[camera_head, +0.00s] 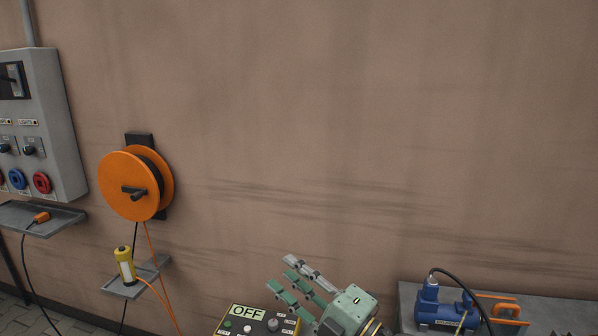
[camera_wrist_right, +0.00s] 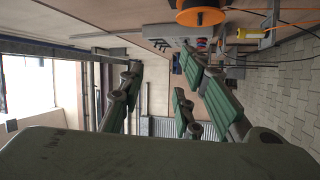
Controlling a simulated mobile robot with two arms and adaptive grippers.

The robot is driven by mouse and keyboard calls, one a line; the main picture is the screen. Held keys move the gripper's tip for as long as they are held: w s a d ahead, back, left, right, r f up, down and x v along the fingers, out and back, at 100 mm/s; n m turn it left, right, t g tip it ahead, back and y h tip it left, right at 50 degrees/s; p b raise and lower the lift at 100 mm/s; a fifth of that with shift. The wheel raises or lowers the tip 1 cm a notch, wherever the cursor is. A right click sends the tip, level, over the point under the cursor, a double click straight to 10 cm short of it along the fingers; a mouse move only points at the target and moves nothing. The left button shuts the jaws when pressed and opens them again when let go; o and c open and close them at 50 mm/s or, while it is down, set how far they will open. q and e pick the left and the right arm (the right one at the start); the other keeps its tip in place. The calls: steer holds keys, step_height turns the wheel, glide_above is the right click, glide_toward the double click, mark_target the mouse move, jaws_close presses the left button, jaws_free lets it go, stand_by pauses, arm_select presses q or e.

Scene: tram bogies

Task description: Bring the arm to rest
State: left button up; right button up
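My right gripper (camera_head: 288,276) is at the bottom centre of the head view, its green and grey fingers pointing up and left. In the right wrist view the gripper (camera_wrist_right: 158,78) has its fingers spread, with a clear gap between one finger on the left and two on the right. Nothing is between them. It appears to touch nothing. My left gripper is not in view.
A blue pump (camera_head: 445,311) stands on a grey bench (camera_head: 560,311) to the right. An orange cable reel (camera_head: 128,184), a yellow lamp (camera_head: 125,266) and an electrical cabinet (camera_head: 50,125) are left. The wall above is clear.

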steer(key=s+d+f+m+h, duration=0.5)
steer(key=d+f+m+h, duration=0.35)
steer(key=d+m, duration=0.2)
steer(key=s+d+f+m+h, duration=0.4)
steer(key=d+f+m+h, duration=0.45)
steer(key=f+m, duration=0.2)
steer(key=s+d+f+m+g, duration=0.1)
steer(key=s+f+g, duration=0.4)
steer(key=s, duration=0.7)
steer(key=s+d+f+m+g, duration=0.2)
steer(key=s+f+g, duration=0.35)
steer(key=s, duration=0.65)
steer(key=s+a+f+x, duration=0.1)
steer(key=s+x, duration=0.2)
steer(key=x, duration=1)
steer(key=s+x, duration=0.3)
steer(key=x, duration=0.9)
steer(key=s+d+f+g, duration=0.1)
steer(key=s+d+f, duration=0.1)
steer(key=s+f, duration=1.5)
steer(key=shift+s+d+f+n+g+y, duration=0.2)
steer(key=shift+s+n+g+y, duration=0.15)
steer(key=shift+s, duration=0.1)
